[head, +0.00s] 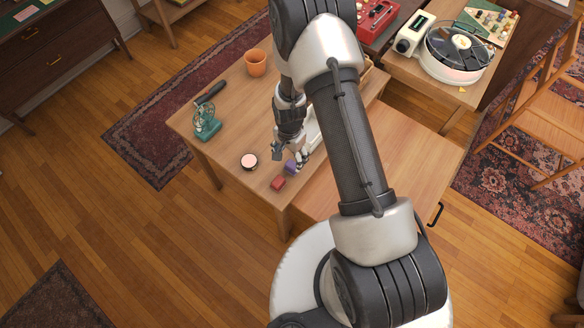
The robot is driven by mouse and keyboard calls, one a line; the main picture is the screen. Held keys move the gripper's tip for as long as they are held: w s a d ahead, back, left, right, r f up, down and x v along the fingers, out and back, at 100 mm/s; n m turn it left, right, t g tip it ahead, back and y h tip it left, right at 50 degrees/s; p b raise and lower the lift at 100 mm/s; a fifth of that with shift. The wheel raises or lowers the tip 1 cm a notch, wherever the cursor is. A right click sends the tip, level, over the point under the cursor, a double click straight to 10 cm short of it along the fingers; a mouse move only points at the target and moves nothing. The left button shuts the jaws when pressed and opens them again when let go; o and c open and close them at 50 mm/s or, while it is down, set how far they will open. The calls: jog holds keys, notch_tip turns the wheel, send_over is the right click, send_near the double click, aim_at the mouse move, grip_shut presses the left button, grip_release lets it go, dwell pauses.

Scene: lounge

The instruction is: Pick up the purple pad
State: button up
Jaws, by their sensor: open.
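The purple pad (290,167) is a small block near the front edge of the wooden table (225,110), in the head view. My gripper (289,158) points down over the table right by the pad, with its fingers apart and nothing seen held between them. One finger is up and left of the pad, the other close on its right. The gripper hides part of the pad's surroundings, and I cannot tell whether a finger touches it.
A red block (278,182) lies just in front of the pad. A round pink-topped tin (249,161) is to the left. A green device (206,124), an orange cup (256,63) and a white object (313,128) are farther off. A turntable (457,53) stands right.

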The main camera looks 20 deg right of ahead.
aim_at(292, 164)
jog(key=f, duration=0.2)
jog(key=f+b, duration=0.1)
jog(key=f, duration=0.1)
jog(key=f+b, duration=0.1)
jog(key=f, duration=0.1)
jog(key=shift+d+f, duration=0.2)
jog(key=shift+d, duration=0.15)
jog(key=c, duration=1.1)
jog(key=shift+r, duration=0.15)
notch_tip(292, 164, up, 20)
jog(key=p, duration=0.5)
